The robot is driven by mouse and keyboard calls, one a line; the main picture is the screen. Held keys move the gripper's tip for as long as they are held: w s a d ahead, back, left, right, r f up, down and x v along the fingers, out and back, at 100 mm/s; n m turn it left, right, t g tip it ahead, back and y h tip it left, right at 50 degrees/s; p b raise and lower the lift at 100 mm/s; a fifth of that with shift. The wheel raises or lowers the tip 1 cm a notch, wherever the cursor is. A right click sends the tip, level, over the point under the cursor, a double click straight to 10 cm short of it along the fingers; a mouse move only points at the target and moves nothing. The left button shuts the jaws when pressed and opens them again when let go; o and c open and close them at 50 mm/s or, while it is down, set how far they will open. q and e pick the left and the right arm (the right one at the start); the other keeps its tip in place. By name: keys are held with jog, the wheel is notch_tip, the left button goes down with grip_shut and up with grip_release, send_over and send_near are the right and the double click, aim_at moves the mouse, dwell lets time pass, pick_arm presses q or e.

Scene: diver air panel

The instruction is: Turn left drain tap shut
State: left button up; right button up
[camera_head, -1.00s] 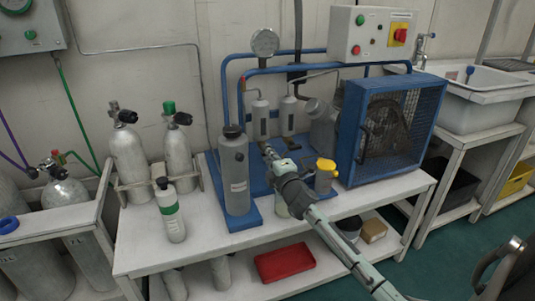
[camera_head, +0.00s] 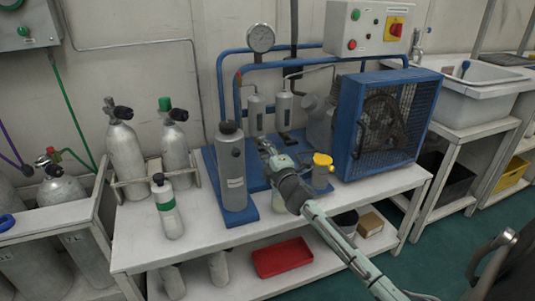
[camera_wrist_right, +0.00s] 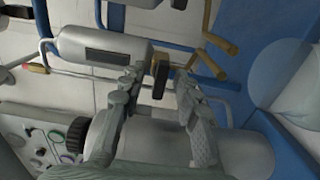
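Two small grey cylinders hang on the compressor's blue frame, the left one (camera_head: 255,116) and the right one (camera_head: 284,111). In the right wrist view a grey cylinder (camera_wrist_right: 100,45) lies sideways, with a dark and brown drain tap (camera_wrist_right: 160,75) at its end. My right gripper (camera_head: 264,147) is at the foot of the left cylinder and covers most of its tap in the head view. In the wrist view my right gripper (camera_wrist_right: 159,78) is open, one finger on each side of the tap. I cannot tell whether either finger touches it. My left gripper is not in view.
A tall grey bottle (camera_head: 231,170) stands close left of my right gripper. A yellow-topped container (camera_head: 322,170) stands to its right, near the blue caged fan (camera_head: 390,125). In the wrist view, brass-coloured pipes or handles (camera_wrist_right: 215,58) lie close beyond the tap.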

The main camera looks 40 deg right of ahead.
jog(key=v, duration=1.1)
jog(key=shift+s, duration=0.4)
dwell(1.4)
